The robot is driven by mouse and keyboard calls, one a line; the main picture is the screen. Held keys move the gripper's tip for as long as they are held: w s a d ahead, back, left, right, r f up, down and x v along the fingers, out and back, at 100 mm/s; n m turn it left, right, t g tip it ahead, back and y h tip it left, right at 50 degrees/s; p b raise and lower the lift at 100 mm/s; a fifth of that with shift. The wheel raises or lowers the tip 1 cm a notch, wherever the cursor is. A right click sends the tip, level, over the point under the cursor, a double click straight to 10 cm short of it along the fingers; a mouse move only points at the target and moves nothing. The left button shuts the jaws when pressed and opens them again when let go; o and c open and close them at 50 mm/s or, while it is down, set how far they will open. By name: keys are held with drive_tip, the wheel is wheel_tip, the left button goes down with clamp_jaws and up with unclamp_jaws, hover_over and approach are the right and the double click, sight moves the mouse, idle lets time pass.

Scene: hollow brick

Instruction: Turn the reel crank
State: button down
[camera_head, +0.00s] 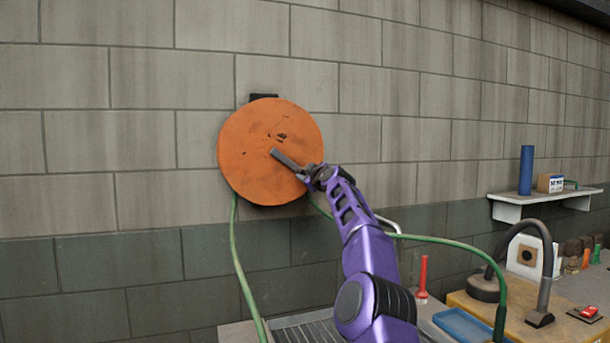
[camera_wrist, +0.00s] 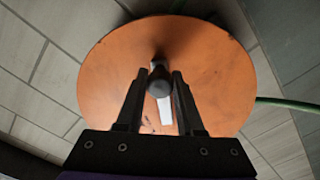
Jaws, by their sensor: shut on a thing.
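The reel (camera_head: 245,160) is a round orange disc mounted on the block wall, with dark scuffs on its face. Its grey crank (camera_head: 286,160) runs from near the disc's centre down and right to my gripper (camera_head: 308,177). In the wrist view, the reel (camera_wrist: 108,75) fills the middle. My gripper (camera_wrist: 158,78) has its two black fingers on either side of the dark crank handle (camera_wrist: 159,74), shut on it. The pale crank arm (camera_wrist: 164,108) shows between the fingers. In the head view, my gripper hides the handle.
A green hose (camera_head: 243,265) hangs from the reel, and a green length runs right behind my arm. A bench at lower right holds a blue tray (camera_head: 468,326), a red-topped item (camera_head: 422,278) and a dark curved pipe. A wall shelf (camera_head: 540,203) holds a blue cylinder (camera_head: 526,170).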

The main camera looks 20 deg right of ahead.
drive_tip(key=shift+r, duration=0.15)
drive_tip(key=c, duration=0.5)
unclamp_jaws()
drive_tip(key=shift+c, duration=0.2)
drive_tip(key=s+b, duration=1.1)
drive_tip(key=s, duration=0.6)
drive_tip(key=shift+s, duration=0.2)
drive_tip(key=shift+c, duration=0.3)
